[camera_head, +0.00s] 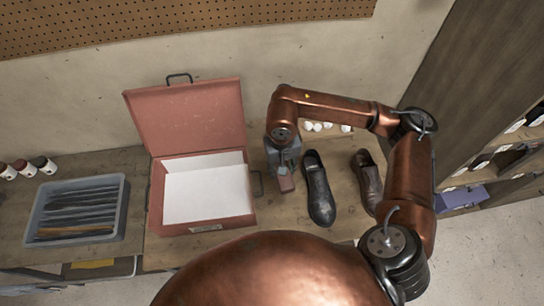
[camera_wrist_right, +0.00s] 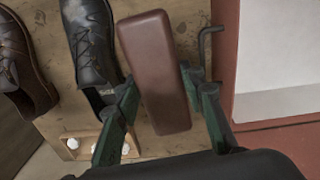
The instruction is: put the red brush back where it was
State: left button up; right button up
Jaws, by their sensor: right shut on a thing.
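My right gripper (camera_head: 283,160) is above the bench between the red box and the black shoe. In the right wrist view my right gripper (camera_wrist_right: 162,95) has its green fingers on both sides of the reddish-brown brush (camera_wrist_right: 152,60) and is shut on it. In the head view the brush (camera_head: 286,184) shows just below the gripper. Its bristles are hidden, and I cannot tell whether it touches the bench. My left gripper is not in view.
An open red box (camera_head: 153,205) with a white inside stands left of the brush. A black shoe (camera_head: 319,192) and a brown shoe (camera_head: 368,180) stand to the right. Small white items (camera_head: 318,127) lie behind. A grey tray (camera_head: 33,225) of dark strips is far left.

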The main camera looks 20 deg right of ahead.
jog(key=shift+s+d+f+m+b, duration=0.15)
jog(key=shift+d+f+m+b, duration=0.2)
jog(key=shift+d+f+m, duration=0.2)
jog(key=shift+w+d+f, duration=0.1)
jog(key=shift+w+f, duration=0.15)
jog(key=shift+w, duration=0.45)
jog(key=w+d+f, duration=0.1)
jog(key=w+f, duration=0.1)
jog(key=w, duration=0.1)
jog(key=w+d+f, duration=0.1)
jog(key=w+f, duration=0.2)
jog(key=w, duration=0.1)
jog(key=w+d+f+p, duration=0.1)
jog(key=w+f, duration=0.1)
jog(key=w, duration=0.1)
jog(key=shift+w+d+f, duration=0.2)
jog(key=shift+w+f, duration=0.1)
jog(key=shift+w+d+f, duration=0.2)
jog(key=shift+w+f, duration=0.3)
jog(key=shift+f, duration=0.15)
notch_tip(320, 180, down, 3)
jog(key=shift+w+d+f+p, duration=0.1)
jog(key=shift+f+p, duration=0.1)
jog(key=shift+p, duration=0.15)
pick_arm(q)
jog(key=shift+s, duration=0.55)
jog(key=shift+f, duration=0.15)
pick_arm(e)
jog(key=shift+f, duration=0.1)
